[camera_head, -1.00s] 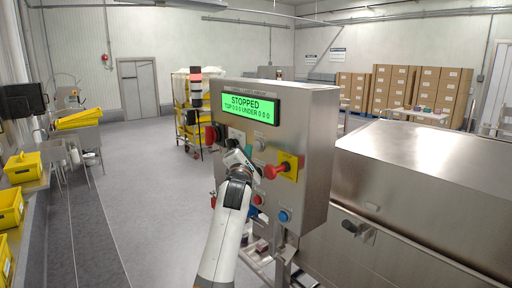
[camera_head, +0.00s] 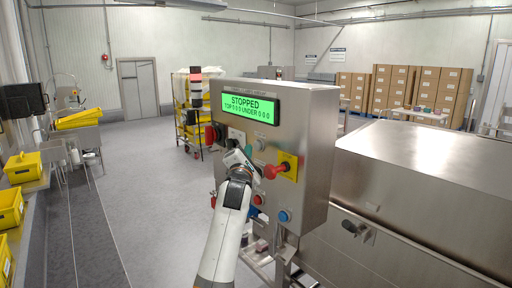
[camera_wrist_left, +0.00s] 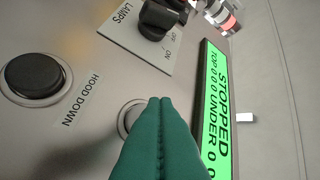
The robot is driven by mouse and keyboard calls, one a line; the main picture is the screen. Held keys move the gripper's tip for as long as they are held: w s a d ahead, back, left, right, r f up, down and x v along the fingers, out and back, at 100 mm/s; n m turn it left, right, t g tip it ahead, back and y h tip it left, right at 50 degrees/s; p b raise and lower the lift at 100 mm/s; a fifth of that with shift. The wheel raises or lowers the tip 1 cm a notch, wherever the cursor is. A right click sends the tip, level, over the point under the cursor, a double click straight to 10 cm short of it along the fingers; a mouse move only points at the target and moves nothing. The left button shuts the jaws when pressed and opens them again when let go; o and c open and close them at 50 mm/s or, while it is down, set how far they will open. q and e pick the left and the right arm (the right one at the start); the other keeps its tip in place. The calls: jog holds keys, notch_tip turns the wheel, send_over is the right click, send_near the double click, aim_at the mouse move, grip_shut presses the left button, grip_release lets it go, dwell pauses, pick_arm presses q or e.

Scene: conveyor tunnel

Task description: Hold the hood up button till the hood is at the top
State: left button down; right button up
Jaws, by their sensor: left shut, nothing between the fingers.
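The control panel (camera_head: 318,150) is a steel box with a green display (camera_head: 250,108) reading STOPPED. My left gripper (camera_head: 240,158) is at the panel face, left of the red knob. In the left wrist view its green fingers (camera_wrist_left: 158,102) are shut and empty, with the tips over a round ringed button (camera_wrist_left: 127,116). The fingers hide most of this button and any label; I cannot tell whether it is pressed. A black button (camera_wrist_left: 34,75) labelled HOOD DOWN sits beside it. The steel hood (camera_head: 430,155) stands right of the panel. My right gripper is not in view.
A red knob (camera_head: 276,171) on a yellow plate and a blue button (camera_head: 284,216) are close to my left gripper. A LAMPS switch (camera_wrist_left: 158,18) is near the fingers. Yellow crates (camera_head: 22,166) stand at the left; the floor (camera_head: 145,190) between is clear.

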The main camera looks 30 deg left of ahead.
pick_arm(q)
jog(key=shift+w+d, duration=0.1)
jog(key=shift+w, duration=0.1)
jog(key=shift+w+d, duration=0.1)
jog(key=shift+w, duration=0.15)
jog(key=shift+w+d+b, duration=0.2)
jog(key=shift+w+b, duration=0.25)
jog(key=shift+b, duration=0.05)
dwell(2.6)
jog(key=shift+s+a, duration=0.1)
jog(key=shift+s, duration=0.05)
dwell(3.1)
jog(key=shift+s+a, duration=0.25)
jog(key=shift+s, duration=0.45)
jog(key=shift+s+p, duration=0.1)
jog(key=shift+p, duration=0.2)
jog(key=shift+s+a+p, duration=0.2)
jog(key=shift+s+a, duration=0.15)
jog(key=shift+s, duration=0.4)
jog(key=shift+s+a+p, duration=0.15)
jog(key=shift+s+a, duration=0.15)
jog(key=shift+s, duration=0.45)
jog(key=shift+s+a+p, duration=0.2)
jog(key=shift+s+a, duration=0.15)
jog(key=shift+s, duration=0.4)
